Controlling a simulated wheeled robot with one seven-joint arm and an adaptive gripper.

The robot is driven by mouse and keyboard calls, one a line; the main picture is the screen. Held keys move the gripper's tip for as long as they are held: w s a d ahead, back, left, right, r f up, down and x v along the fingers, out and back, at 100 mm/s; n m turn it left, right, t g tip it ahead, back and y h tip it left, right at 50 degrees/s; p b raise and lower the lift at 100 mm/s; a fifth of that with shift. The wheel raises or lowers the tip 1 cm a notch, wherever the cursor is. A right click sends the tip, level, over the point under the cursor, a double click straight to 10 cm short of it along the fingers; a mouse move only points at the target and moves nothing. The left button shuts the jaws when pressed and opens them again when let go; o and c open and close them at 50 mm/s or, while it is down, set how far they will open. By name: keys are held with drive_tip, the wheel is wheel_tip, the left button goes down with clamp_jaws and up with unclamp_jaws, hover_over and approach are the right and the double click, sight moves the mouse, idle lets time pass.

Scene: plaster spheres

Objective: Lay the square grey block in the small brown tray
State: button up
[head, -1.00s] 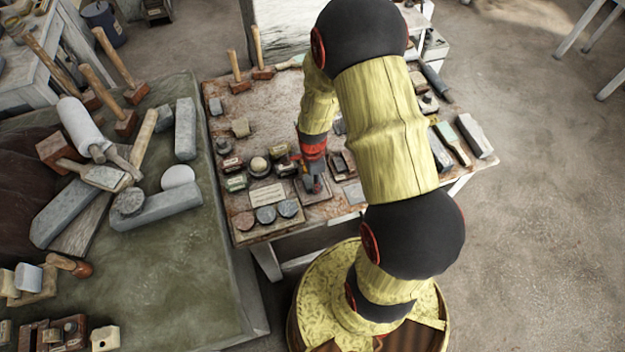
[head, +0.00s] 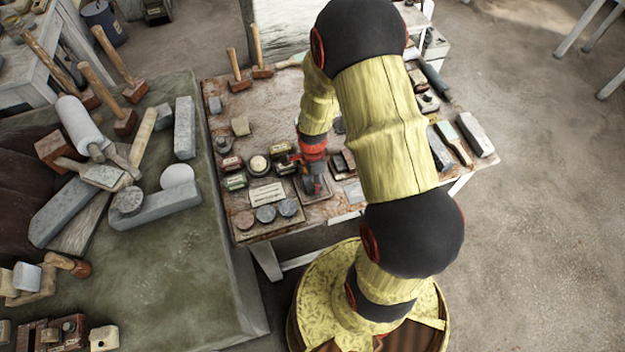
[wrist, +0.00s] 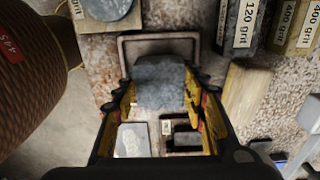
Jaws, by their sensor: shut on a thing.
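The square grey block (wrist: 160,82) is between the yellow-lined fingers of my gripper (wrist: 160,105) in the wrist view, and the gripper is shut on it. The small brown tray (wrist: 126,50) shows behind the block as a raised rim; the block overlaps its near part in this view. I cannot tell whether the block touches the tray floor. In the head view my gripper (head: 312,186) points down over the tray (head: 326,197) near the table's front edge; the block is hidden there.
Labelled grit blocks (wrist: 239,22) stand just beyond the tray on the right. A round grey disc (wrist: 108,6) lies at the upper left. Several round discs (head: 266,213) sit on a board left of my gripper. A pale wooden block (wrist: 247,90) lies to the right.

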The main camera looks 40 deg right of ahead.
drive_tip(key=shift+f, duration=0.4)
drive_tip(key=o, duration=1.6)
drive_tip(key=shift+b, duration=0.3)
drive_tip(key=shift+c, duration=0.2)
drive_tip(key=shift+r+p, duration=1.45)
drive_tip(key=shift+r, duration=0.55)
